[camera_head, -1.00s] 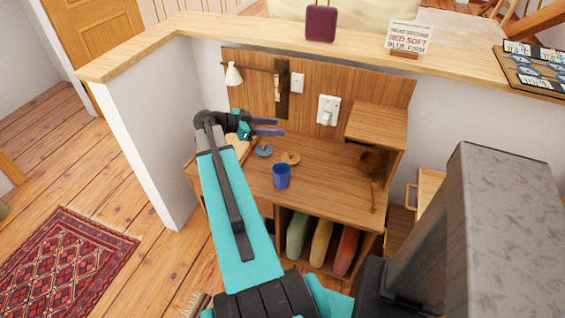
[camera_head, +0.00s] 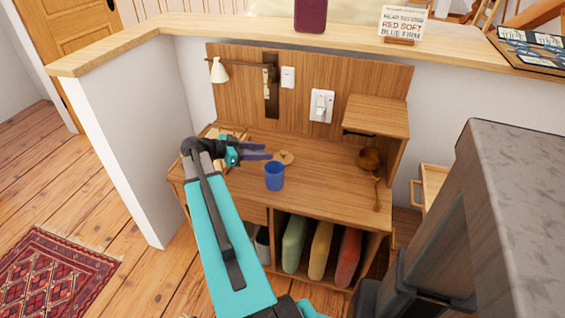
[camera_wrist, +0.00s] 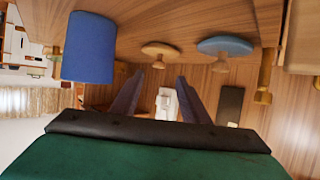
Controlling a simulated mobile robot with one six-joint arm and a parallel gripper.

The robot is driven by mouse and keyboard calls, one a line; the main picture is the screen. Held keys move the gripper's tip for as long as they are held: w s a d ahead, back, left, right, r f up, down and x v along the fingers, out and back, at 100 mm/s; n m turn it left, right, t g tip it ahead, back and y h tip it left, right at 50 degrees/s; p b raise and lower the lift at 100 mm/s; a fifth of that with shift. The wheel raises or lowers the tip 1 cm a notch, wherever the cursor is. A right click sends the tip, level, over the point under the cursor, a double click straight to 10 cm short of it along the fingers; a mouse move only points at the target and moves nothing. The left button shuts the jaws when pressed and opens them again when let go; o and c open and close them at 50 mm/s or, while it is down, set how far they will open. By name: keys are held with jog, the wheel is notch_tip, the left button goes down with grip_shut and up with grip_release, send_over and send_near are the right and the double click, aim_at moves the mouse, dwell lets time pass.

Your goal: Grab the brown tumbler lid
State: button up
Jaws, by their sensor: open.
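The brown tumbler lid (camera_head: 285,157) is a small tan disc with a knob, lying on the wooden desk just right of my fingertips in the head view. In the wrist view the brown lid (camera_wrist: 160,48) shows beyond and between my two fingers. My gripper (camera_head: 269,151) is open and empty above the desk, with its purple fingers apart in the wrist view (camera_wrist: 159,74). A blue tumbler (camera_head: 274,177) stands just in front of the brown lid. A blue lid (camera_wrist: 225,46) is beside the brown one in the wrist view; my gripper hides it in the head view.
A round brown bowl or ladle (camera_head: 370,158) is at the desk's right, below a raised shelf (camera_head: 376,115). A white lamp (camera_head: 219,71) and switches (camera_head: 321,106) are on the back panel. The desk front between tumbler and bowl is clear.

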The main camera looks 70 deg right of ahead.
aim_at(282, 152)
dwell(0.3)
jog(key=shift+x, duration=4.3)
jog(key=shift+p+x, duration=0.55)
jog(key=shift+x, duration=2.1)
jog(key=shift+a, duration=0.1)
jog(key=shift+r, duration=0.1)
grip_shut()
